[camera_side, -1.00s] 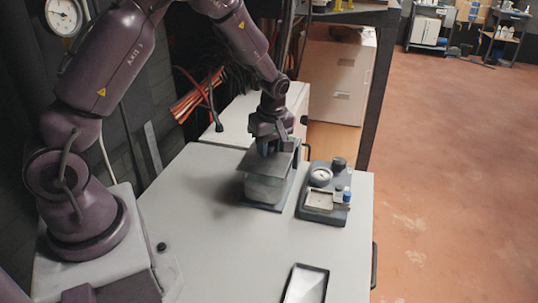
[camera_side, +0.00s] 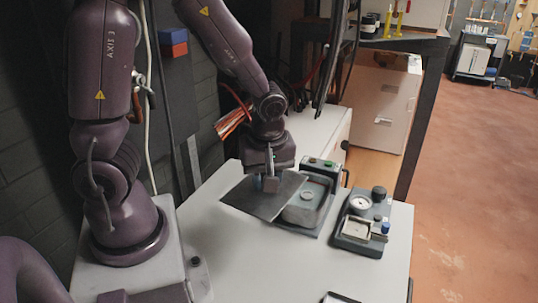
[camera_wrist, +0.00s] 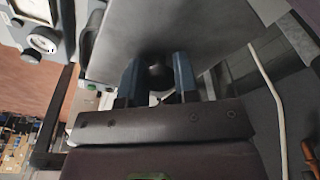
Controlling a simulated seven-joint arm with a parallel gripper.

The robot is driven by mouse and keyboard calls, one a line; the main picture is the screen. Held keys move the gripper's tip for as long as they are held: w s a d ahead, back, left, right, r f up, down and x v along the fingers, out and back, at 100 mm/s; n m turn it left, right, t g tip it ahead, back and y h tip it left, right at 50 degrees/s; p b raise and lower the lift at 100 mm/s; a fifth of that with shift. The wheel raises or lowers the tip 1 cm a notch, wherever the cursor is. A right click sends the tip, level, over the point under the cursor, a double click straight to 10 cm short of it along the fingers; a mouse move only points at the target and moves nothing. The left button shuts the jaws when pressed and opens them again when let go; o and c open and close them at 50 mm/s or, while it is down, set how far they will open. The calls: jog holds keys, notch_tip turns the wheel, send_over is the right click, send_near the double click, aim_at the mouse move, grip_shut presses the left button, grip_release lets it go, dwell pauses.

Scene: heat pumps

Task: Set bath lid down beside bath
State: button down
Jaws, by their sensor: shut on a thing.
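The bath lid (camera_side: 246,197), a flat dark grey plate, is held left of the bath (camera_side: 322,206) in the side view, over the light table. Its right corner overlaps the bath's left edge in the picture. I cannot tell whether it touches the table. The bath is a grey box with its top uncovered and a pale round shape inside. My gripper (camera_side: 270,184) is shut on the lid's knob. In the wrist view, the blue fingers of my gripper (camera_wrist: 158,78) close around the dark knob (camera_wrist: 159,75), with the lid (camera_wrist: 185,30) filling the area beyond.
A grey device (camera_side: 366,215) with a round dial, a tray and small knobs stands right of the bath. A dark-rimmed tray (camera_side: 342,298) shows at the bottom edge.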

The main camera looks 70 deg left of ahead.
send_over(275, 269)
jog(key=s, duration=0.1)
notch_tip(275, 269, down, 10)
jog(key=r, duration=0.1)
jog(key=shift+w+d+f+n, duration=0.15)
jog(key=shift+f+n, duration=0.05)
jog(key=shift+f, duration=0.25)
jog(key=shift+w+d+f+n, duration=0.1)
jog(key=shift+w+f+n, duration=0.1)
jog(key=shift+f, duration=0.2)
jog(key=shift+w+f, duration=0.1)
jog(key=shift+w, duration=0.05)
jog(key=shift+f, duration=1.65)
jog(key=shift+f, duration=1.2)
jog(key=c, duration=0.8)
grip_release()
jog(key=shift+r, duration=0.15)
